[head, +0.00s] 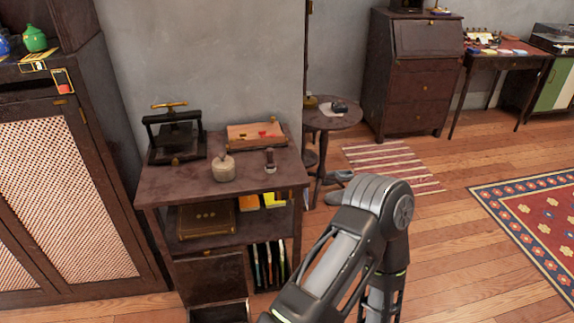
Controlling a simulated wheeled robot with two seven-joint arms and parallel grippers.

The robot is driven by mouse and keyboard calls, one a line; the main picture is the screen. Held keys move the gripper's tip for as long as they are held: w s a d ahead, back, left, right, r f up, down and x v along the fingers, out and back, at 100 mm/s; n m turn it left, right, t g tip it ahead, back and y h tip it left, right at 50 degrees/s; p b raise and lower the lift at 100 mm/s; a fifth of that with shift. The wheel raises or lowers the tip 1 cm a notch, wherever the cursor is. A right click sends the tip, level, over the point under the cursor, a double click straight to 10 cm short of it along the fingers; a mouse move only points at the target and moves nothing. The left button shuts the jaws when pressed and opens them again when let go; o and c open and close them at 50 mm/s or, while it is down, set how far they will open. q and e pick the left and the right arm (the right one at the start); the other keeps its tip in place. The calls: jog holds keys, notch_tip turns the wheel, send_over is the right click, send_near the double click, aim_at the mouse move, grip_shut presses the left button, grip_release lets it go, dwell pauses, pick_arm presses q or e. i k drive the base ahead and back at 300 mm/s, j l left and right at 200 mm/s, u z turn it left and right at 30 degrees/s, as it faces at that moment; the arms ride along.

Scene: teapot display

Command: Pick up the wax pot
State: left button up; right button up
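A small round beige pot with a short knob on top (224,172), which looks like the wax pot, stands upright near the front middle of a dark wooden cabinet top (185,188). It is in plain view and nothing covers it. One of my arms rises from the bottom of the head view and bends down again to the right of the cabinet. Its gripper is out of the picture. My other arm and gripper do not show.
On the same top, a black press (175,138) stands behind left of the pot, a small stamp (270,160) to its right, and a wooden tray (255,135) behind. A round side table (325,121) stands to the right. Open wooden floor (450,240) lies farther right.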

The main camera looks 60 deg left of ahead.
aim_at(227, 175)
jog(key=i+l+u, duration=0.2)
jog(key=i, duration=0.25)
jog(key=i+l+u, duration=0.15)
jog(key=i, duration=0.3)
jog(key=i+j+u, duration=0.15)
jog(key=u, duration=0.3)
jog(key=i+u, duration=0.6)
jog(key=u, duration=0.25)
jog(key=i+u, duration=0.4)
jog(key=i+l+u, duration=0.1)
jog(key=u, duration=0.35)
jog(key=l, duration=0.1)
